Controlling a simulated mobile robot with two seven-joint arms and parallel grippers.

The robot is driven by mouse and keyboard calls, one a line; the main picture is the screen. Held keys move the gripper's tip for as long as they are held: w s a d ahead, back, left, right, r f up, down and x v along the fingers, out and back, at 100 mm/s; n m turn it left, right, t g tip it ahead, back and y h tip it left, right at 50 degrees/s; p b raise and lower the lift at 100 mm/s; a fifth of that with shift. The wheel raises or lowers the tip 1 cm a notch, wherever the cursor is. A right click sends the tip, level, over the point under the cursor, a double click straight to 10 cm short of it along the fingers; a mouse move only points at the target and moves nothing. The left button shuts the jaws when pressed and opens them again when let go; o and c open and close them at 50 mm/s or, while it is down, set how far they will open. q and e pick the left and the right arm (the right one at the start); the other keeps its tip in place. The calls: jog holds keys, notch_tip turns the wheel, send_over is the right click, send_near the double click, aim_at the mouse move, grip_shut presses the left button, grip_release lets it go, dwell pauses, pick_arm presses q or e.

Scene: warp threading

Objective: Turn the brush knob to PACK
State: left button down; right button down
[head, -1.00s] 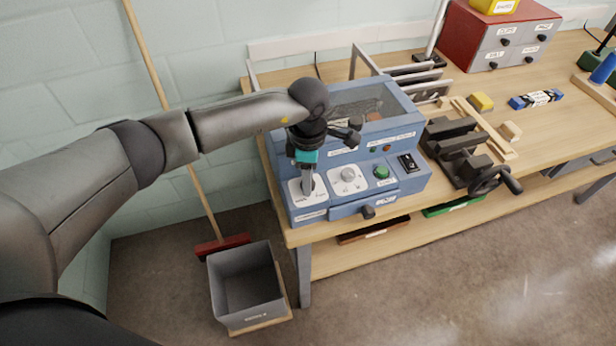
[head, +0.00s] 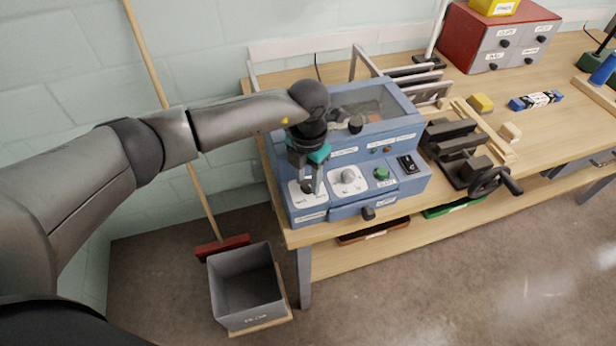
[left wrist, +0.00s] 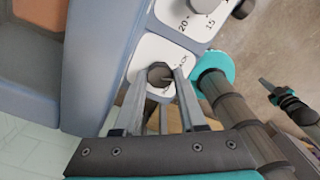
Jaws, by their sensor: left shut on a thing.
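The brush knob (left wrist: 160,74) is a small dark knob on a white dial plate (left wrist: 148,55), at the left of the blue machine's front panel (head: 342,207). In the left wrist view, dark lettering ending in "ACK" shows on the plate beside the knob. My left gripper (head: 306,186) points down at this plate, its fingers on either side of the knob and shut on it. The fingers and the gripper body (left wrist: 165,152) hide part of the plate. The knob's exact pointing direction is hard to tell. My right gripper is not seen.
To the right on the panel are a grey knob (head: 347,176) on a numbered dial, a green button (head: 381,173) and a black switch (head: 407,164). A dark vise (head: 462,155) stands right of the machine. A grey bin (head: 247,288) is on the floor below.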

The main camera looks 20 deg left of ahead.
aim_at(309, 184)
pick_arm(q)
jog(key=n+p, duration=0.1)
jog(key=n, duration=0.3)
jog(key=shift+r+n, duration=0.1)
jog(key=shift+n, duration=0.3)
dwell(0.4)
jog(key=c, duration=0.8)
grip_release()
jog(key=shift+o, duration=0.2)
notch_tip(309, 184, up, 15)
jog(key=shift+b, duration=0.4)
jog(key=shift+d, duration=0.1)
